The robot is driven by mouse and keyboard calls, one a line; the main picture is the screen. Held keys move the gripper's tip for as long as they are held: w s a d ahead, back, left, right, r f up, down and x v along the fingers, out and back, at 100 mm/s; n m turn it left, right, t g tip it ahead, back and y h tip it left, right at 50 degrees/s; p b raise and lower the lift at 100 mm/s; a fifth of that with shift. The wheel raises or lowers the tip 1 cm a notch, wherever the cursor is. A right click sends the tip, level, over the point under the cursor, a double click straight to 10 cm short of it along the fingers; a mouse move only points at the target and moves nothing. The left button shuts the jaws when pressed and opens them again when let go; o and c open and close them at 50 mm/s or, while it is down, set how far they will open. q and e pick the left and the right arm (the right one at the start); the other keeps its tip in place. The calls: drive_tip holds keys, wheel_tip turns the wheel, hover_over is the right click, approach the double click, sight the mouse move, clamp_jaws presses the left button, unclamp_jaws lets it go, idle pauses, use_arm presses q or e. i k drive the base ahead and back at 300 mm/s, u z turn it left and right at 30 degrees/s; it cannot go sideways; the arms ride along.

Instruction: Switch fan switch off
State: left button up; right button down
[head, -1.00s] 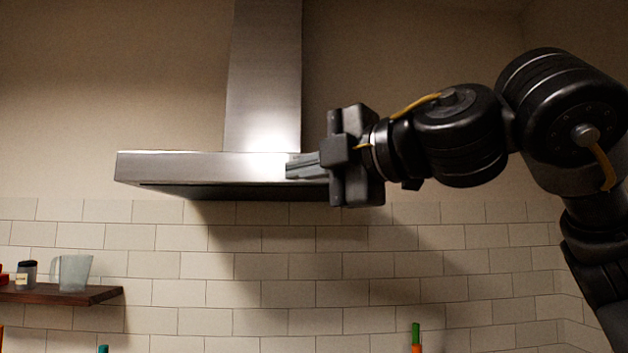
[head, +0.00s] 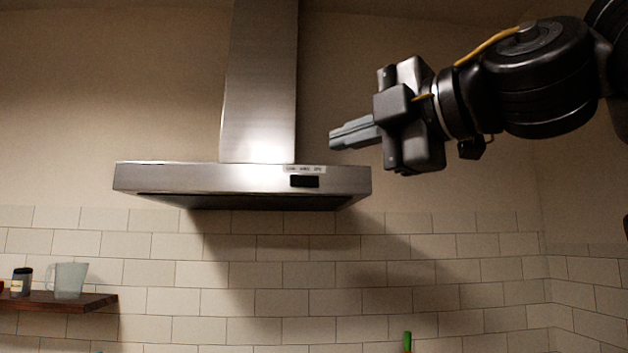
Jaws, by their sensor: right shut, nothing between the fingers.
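The steel range hood (head: 200,178) hangs on the wall, with a tall chimney above it. On the right part of its front edge is a dark rectangular fan switch (head: 304,181). Small labels show just above the switch; their text is too small to read. My right gripper (head: 332,140) is shut and empty. Its fingers point left, up and to the right of the switch, and look apart from the hood. The switch's exact position cannot be read. My left gripper is not in view.
A wooden shelf (head: 70,302) at the lower left holds a clear jug (head: 70,281) and a small dark-lidded jar (head: 21,282). A green-topped item (head: 407,341) shows at the bottom edge. The tiled wall below the hood is clear.

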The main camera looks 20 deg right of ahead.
sight(296, 179)
drive_tip(key=k, duration=0.9)
drive_tip(key=z, duration=1)
drive_tip(key=i, duration=1.5)
drive_tip(key=u, duration=1.5)
